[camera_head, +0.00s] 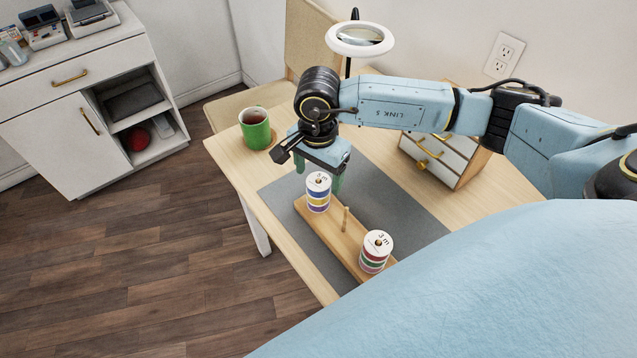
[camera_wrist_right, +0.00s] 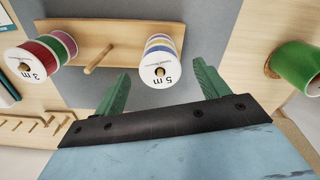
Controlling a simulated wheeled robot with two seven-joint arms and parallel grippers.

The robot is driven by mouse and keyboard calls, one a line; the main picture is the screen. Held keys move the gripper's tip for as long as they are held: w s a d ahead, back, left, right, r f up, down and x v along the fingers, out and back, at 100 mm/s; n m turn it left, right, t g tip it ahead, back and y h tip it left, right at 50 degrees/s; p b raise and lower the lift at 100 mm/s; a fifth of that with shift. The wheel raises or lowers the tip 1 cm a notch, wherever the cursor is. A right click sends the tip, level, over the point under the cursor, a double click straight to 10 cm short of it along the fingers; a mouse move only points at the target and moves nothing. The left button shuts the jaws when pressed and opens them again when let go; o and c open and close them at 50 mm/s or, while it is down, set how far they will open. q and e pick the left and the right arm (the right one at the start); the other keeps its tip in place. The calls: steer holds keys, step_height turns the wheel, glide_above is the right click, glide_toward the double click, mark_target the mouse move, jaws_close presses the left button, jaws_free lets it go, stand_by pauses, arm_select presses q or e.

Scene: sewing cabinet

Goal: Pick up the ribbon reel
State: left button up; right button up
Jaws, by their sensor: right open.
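Two ribbon reels stand on a wooden peg rack (camera_head: 340,238). The far reel (camera_head: 318,193), with yellow and blue bands, is marked 5 m in the right wrist view (camera_wrist_right: 162,62). The near reel (camera_head: 376,252), with red and green bands, is marked 3 m in the wrist view (camera_wrist_right: 36,60). My right gripper (camera_head: 319,176) is open and empty, pointing down beside the yellow-and-blue reel. In the wrist view its green fingers (camera_wrist_right: 161,88) lie to either side of this reel's near edge; contact cannot be told. My left gripper is not in view.
A bare peg (camera_head: 345,220) stands between the reels. The rack lies on a grey mat (camera_head: 420,212). A green mug (camera_head: 255,128) stands at the table's far left, a ring lamp (camera_head: 360,38) behind my arm, and a small drawer unit (camera_head: 440,158) at right.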

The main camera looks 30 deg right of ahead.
step_height(320, 180, down, 2)
steer(key=shift+f, duration=0.2)
steer(key=c, duration=1)
step_height(320, 180, up, 10)
steer(key=shift+r, duration=0.1)
steer(key=shift+c, duration=0.2)
